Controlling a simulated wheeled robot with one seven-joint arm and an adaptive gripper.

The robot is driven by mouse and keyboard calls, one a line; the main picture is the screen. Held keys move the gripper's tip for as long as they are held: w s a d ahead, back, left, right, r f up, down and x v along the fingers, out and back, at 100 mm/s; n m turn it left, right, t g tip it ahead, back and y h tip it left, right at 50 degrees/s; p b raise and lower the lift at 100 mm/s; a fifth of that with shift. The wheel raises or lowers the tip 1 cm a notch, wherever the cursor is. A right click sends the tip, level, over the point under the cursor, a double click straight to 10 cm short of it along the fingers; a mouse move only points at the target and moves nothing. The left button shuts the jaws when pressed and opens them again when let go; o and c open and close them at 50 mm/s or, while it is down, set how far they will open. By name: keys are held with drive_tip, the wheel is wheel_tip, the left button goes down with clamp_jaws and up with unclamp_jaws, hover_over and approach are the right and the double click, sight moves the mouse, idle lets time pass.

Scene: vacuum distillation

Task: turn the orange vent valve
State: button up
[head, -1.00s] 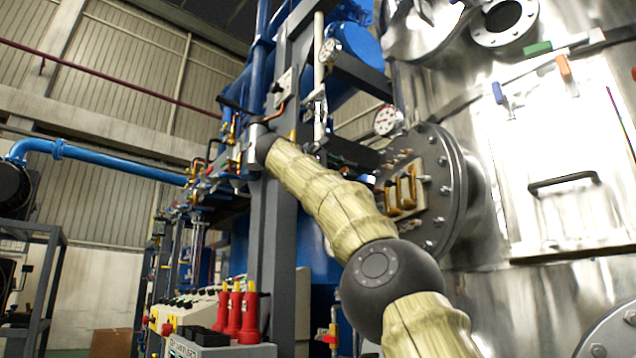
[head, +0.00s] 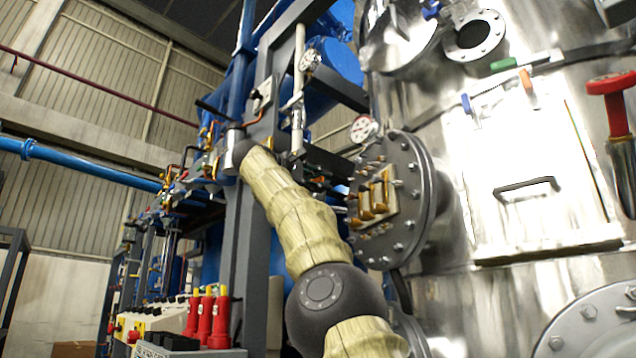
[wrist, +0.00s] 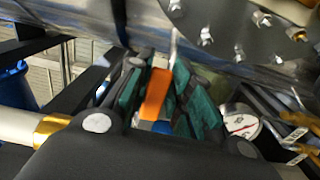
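The orange valve handle (wrist: 156,94) shows in the wrist view as a short, slightly tilted bar. It lies between the teal-padded fingers of my gripper (wrist: 163,98), nearer the left finger. A gap shows between the handle and the right finger, so the gripper looks open around it. I cannot tell whether the left finger touches the handle. In the head view my arm reaches up and left toward the pipework beside the grey upright; the gripper and this handle are not clear there.
A large steel vessel (head: 450,290) with a bolted flange (head: 425,190) stands right of my arm. A pressure gauge (head: 363,128) is near the flange; a gauge (wrist: 240,122) also shows in the wrist view. Red insulators (head: 206,318) stand below. A red handwheel (head: 611,84) is at far right.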

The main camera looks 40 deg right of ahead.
drive_tip(key=o, duration=0.4)
drive_tip(key=shift+f, duration=0.1)
drive_tip(key=a, duration=1.2)
drive_tip(key=shift+s, duration=0.2)
